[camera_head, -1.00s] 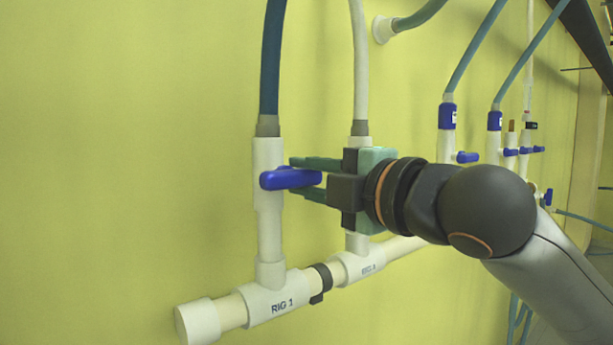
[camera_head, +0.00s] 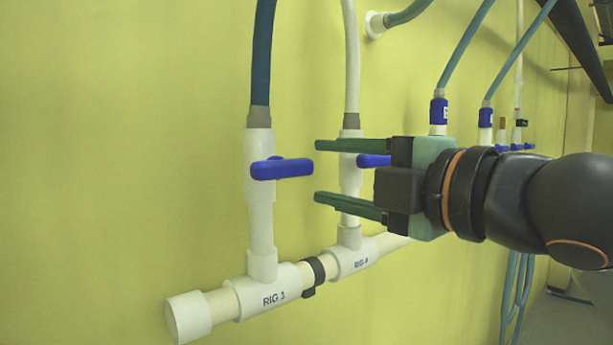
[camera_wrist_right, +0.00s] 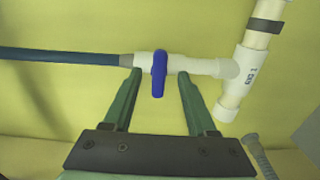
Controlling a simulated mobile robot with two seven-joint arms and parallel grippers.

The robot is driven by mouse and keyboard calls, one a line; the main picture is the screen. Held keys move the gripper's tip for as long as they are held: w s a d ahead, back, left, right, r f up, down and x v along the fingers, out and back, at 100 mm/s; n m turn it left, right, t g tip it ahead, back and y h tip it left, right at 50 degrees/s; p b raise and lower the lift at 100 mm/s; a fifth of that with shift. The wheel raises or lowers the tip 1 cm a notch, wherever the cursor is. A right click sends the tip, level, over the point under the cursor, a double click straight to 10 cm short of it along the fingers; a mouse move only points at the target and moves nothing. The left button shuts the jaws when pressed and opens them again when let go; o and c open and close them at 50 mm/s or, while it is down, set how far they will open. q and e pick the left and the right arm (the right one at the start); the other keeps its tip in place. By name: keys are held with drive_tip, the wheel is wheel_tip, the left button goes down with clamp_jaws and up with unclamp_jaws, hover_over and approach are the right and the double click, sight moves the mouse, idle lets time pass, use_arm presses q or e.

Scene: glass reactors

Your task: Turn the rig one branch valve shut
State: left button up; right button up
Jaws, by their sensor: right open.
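The rig one branch valve has a blue lever handle (camera_head: 282,168) on a white vertical pipe (camera_head: 260,222), above the tee labelled RIG 1 (camera_head: 272,297). The handle lies crosswise to its pipe; the right wrist view also shows this handle (camera_wrist_right: 159,75) across the pipe. My right gripper (camera_head: 316,171) is open and empty, with its green fingers pointing left. Its fingertips are just right of the handle's right end in the head view, one higher and one lower. In the wrist view the handle shows between the fingertips (camera_wrist_right: 159,72). My left gripper is not in view.
A second branch pipe (camera_head: 350,180) with a blue handle (camera_head: 373,160) stands behind my right fingers. Its tee (camera_head: 355,262) joins the same white manifold. More hoses and blue valves line the wall to the right. The yellow wall (camera_head: 110,150) on the left is bare.

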drive_tip(key=v, duration=0.5)
drive_tip(key=shift+s+d+b, duration=0.2)
drive_tip(key=shift+s+b, duration=0.1)
drive_tip(key=shift+s, duration=0.1)
drive_tip(key=w+a+f+m+p, duration=0.1)
drive_tip(key=w+f+m, duration=0.6)
drive_tip(key=w+f, duration=0.55)
wheel_tip(320, 180, down, 21)
drive_tip(key=w+d+m+h, duration=0.2)
drive_tip(key=m, duration=0.5)
drive_tip(key=s+d+f+m+g+h+p, duration=0.1)
drive_tip(key=s+d+f+m+h, duration=0.3)
drive_tip(key=f, duration=0.7)
drive_tip(key=s+f+m+g+p, duration=0.15)
drive_tip(key=s+f, duration=0.35)
drive_tip(key=f, duration=0.6)
drive_tip(key=s+d+f+m+g+h, duration=0.1)
drive_tip(key=s+f, duration=0.5)
drive_tip(key=s, duration=0.2)
drive_tip(key=s+d+f+m+g+h, duration=0.1)
drive_tip(key=s+f+m, duration=0.1)
drive_tip(key=s+f, duration=0.5)
drive_tip(key=shift+s+d+g, duration=0.3)
drive_tip(key=shift+s+g, duration=0.05)
drive_tip(key=shift+s, duration=0.65)
